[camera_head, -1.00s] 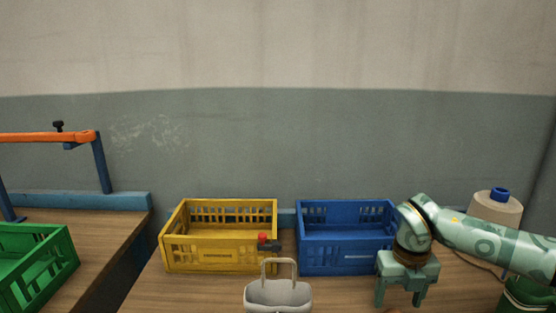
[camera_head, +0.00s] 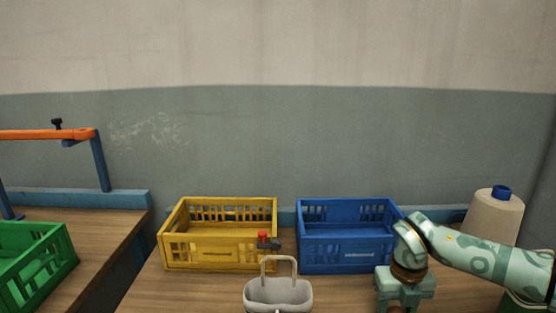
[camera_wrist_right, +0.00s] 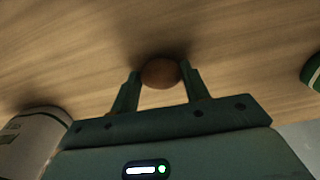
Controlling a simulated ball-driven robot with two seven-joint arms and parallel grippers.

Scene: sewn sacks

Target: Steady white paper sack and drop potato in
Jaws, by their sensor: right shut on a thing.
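My right gripper (camera_wrist_right: 160,80) is shut on a brown rounded potato (camera_wrist_right: 161,73), just above or at the wooden table top; the gap is unclear. In the head view the right gripper (camera_head: 402,306) is at the bottom edge, in front of the blue crate, and the potato is hidden. A pale open-topped container with an upright loop handle (camera_head: 278,293) stands at bottom centre, left of the gripper. It may be the white paper sack; its lower part is cut off. A whitish rounded object (camera_wrist_right: 32,140) shows at lower left in the wrist view. My left gripper is not in view.
A yellow crate (camera_head: 219,259) and a blue crate (camera_head: 347,257) stand at the back of the table. A red-topped dark object (camera_head: 264,240) is by the yellow crate. A thread cone (camera_head: 494,215) stands at right. A green crate (camera_head: 40,262) is on the left table.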

